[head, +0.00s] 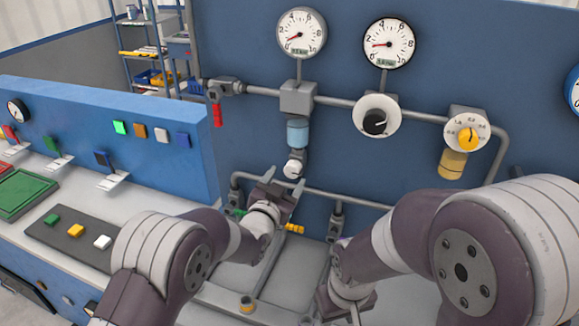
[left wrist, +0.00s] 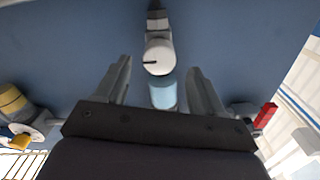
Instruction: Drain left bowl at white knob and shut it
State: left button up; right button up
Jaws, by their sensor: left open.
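The left bowl (head: 298,133) is a pale blue cylinder hanging under a grey block on the pipe. The white knob (head: 293,169) sits below it. In the left wrist view, turned upside down, the white knob (left wrist: 158,57) has a dark line from its centre to the left, and the blue bowl (left wrist: 163,90) shows between the fingers. My left gripper (head: 284,180) is open and empty, just in front of and below the knob. In the wrist view its fingers (left wrist: 159,66) stand either side of the knob line, apart from it. My right gripper (head: 340,308) is low, its fingertips cut off.
Above are two gauges (head: 302,33) (head: 389,44), a black knob (head: 376,122) and a yellow knob (head: 468,138) over an amber bowl (head: 453,164). A red handle (head: 217,114) hangs left. A lower pipe (head: 340,197) runs behind my arms. A blue console (head: 120,135) stands left.

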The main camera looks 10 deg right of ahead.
aim_at(291, 172)
pick_arm(q)
jog(key=x, duration=0.3)
jog(key=shift+s, duration=0.1)
jog(key=shift+w+d+p, duration=0.25)
jog(key=shift+w+p, duration=0.05)
jog(key=shift+w, duration=0.15)
jog(key=shift+c, duration=0.4)
jog(key=c, duration=1)
